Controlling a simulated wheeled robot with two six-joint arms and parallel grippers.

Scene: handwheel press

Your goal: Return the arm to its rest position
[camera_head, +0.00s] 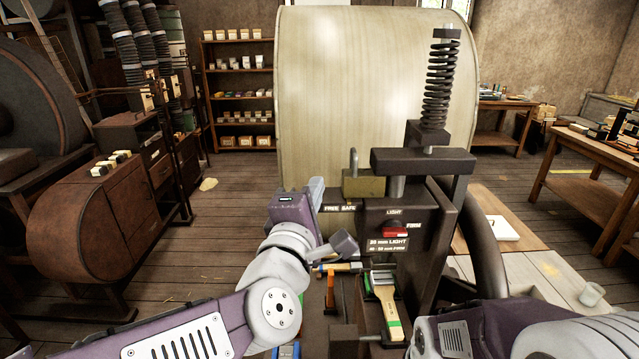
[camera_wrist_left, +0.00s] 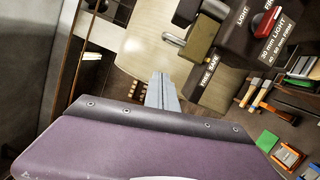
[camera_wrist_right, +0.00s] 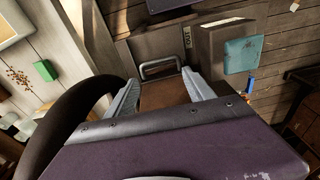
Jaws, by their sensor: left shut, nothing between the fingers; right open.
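My left gripper (camera_head: 317,190) is up beside the press (camera_head: 413,215), left of the FREE SAFE plate (camera_head: 340,208). Its fingers are together and empty in the left wrist view (camera_wrist_left: 163,88), apart from the plate in that picture. The press carries a red selector (camera_head: 396,232) between the LIGHT and FIRM marks, and a brass padlock-like block (camera_head: 363,184). My right arm enters the head view at the lower right; its gripper is not clear there. In the right wrist view my right gripper (camera_wrist_right: 162,88) is open, with a metal loop handle (camera_wrist_right: 160,67) beyond its fingers.
A dark handwheel (camera_head: 488,240) curves at the press's right and also shows in the right wrist view (camera_wrist_right: 72,95). A large cream drum (camera_head: 370,80) stands behind. Brushes and tools (camera_head: 385,295) lie below the press. Open floor (camera_head: 210,240) lies to the left.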

